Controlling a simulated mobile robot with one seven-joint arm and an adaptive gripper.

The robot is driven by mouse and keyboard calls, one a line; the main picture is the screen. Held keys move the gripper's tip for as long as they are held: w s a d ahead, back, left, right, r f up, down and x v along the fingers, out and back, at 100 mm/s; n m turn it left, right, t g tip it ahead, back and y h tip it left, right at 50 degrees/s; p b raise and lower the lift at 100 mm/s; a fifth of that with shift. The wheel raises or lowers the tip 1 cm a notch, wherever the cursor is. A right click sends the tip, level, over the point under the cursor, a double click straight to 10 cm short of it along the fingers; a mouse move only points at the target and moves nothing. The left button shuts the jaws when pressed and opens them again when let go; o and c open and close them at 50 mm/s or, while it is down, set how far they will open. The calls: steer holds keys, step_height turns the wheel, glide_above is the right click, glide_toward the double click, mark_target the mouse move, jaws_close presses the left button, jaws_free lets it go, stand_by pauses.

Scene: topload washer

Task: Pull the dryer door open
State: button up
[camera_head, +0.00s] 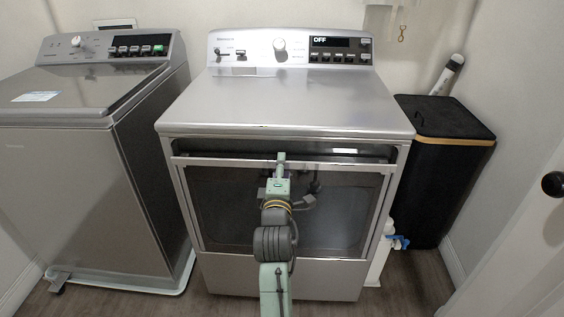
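The silver dryer (285,100) stands in the middle, and its panel display reads OFF. Its front door (225,205) has a dark window in a silver frame. A dark gap shows between the door's top rim (340,165) and the dryer body, and the door looks slightly ajar at the top. My gripper (281,160) is at the middle of that top rim, with its tip over or at the edge. My arm hides the middle of the door. The fingers are too small to tell whether they are open or shut, or whether they touch the rim.
A top-load washer (65,190) stands at the left in a white tray. A black bin (440,170) is close on the dryer's right, with a white bottle (382,255) between them. A white door with a black knob (553,184) is at far right. Some floor shows at the lower right.

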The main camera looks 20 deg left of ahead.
steer(key=shift+x, duration=1.1)
steer(key=shift+c, duration=0.6)
jaws_close()
